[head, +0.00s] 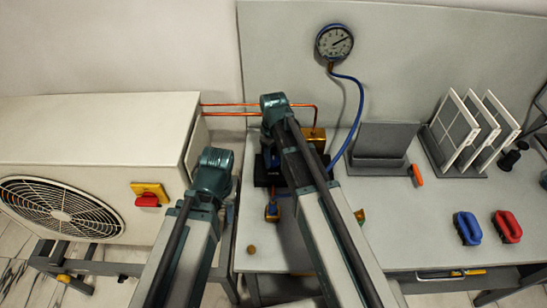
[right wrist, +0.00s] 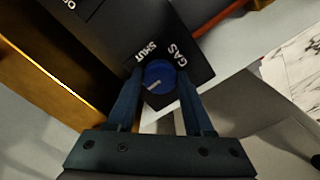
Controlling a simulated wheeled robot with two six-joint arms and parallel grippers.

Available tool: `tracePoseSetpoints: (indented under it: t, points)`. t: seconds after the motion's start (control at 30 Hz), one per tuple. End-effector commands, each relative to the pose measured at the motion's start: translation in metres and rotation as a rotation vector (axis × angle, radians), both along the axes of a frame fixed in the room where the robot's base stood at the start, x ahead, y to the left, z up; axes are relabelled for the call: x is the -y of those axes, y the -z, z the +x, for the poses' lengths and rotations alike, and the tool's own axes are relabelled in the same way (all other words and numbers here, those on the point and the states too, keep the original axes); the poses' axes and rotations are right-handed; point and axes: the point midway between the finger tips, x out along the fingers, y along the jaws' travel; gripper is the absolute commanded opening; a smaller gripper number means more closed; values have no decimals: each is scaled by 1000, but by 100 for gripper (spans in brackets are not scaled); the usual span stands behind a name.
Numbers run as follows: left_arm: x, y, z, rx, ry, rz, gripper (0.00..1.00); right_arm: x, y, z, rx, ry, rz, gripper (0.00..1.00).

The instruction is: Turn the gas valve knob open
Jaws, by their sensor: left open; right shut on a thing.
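The gas valve knob (right wrist: 158,74) is round and blue with a short pale mark at its lower left. It sits on a black panel (right wrist: 110,28) lettered SHUT and GAS beside the knob. My right gripper (right wrist: 160,80) is shut on the knob, one finger on each side. In the head view my right arm largely hides the black gas block (head: 262,172), and the knob cannot be made out there. My left gripper (head: 230,204) is away to the left of the block, open, mostly hidden behind its own arm.
A white fan unit (head: 95,150) with a red and yellow switch (head: 149,194) stands at left. A pressure gauge (head: 334,42) hangs on the back panel with a blue hose (head: 359,110). A rack of plates (head: 470,130) and blue and red handles (head: 467,228) are at right.

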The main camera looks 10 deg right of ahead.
Motion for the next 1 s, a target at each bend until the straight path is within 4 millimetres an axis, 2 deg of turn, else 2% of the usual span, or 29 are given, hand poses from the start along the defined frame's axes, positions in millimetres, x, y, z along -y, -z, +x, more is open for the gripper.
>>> tracePoseSetpoints:
  t: [0.2,0.23,0.4,0.77,1.0]
  points:
    - [0,0,0,0,0,0,50,0,0,0,0,-2,0,0]
    - [0,0,0,0,0,0,50,0,0,0,0,-2,0,54]
    - [0,0,0,0,0,0,50,0,0,0,0,-1,0,82]
    - [0,-2,0,0,0,0,50,0,-2,0,0,0,0,82]
    - [0,-18,0,0,0,0,50,0,-18,0,0,0,0,82]
